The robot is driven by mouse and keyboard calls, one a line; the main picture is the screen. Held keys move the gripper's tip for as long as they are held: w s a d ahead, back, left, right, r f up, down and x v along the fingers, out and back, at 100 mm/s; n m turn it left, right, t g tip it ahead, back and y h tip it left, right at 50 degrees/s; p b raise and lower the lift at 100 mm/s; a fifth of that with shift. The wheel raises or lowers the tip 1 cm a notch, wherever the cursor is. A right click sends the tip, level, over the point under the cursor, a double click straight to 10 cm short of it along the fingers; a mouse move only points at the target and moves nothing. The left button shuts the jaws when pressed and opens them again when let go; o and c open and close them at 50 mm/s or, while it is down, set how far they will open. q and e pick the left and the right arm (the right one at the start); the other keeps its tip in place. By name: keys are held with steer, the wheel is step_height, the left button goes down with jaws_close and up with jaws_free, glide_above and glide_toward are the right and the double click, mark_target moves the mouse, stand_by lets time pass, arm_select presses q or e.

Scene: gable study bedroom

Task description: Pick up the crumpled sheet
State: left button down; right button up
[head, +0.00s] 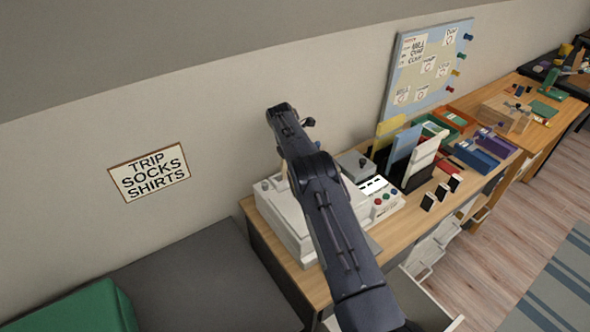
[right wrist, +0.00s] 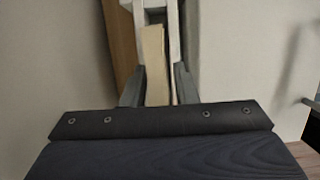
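My dark arm crosses the middle of the head view over a white machine (head: 283,220) on the desk. Its gripper cannot be made out there. In the right wrist view, the two dark fingers of my right gripper (right wrist: 158,86) stand apart. A narrow beige strip (right wrist: 154,60) shows between them inside a pale frame, with gaps on both sides. It may be the crumpled sheet, but I cannot tell for sure. No other crumpled sheet is clearly visible in the head view, where my arm hides part of the machine. My left gripper is out of view.
The wooden desk (head: 318,290) holds upright folders (head: 402,150), blue trays (head: 472,158) and several small black-backed cards. A pinboard (head: 428,70) stands behind. A dark grey surface (head: 205,280) with a green cushion (head: 75,312) lies left. An open white drawer (head: 425,305) juts out in front.

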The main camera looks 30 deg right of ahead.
jaws_close()
steer(key=shift+r, duration=0.15)
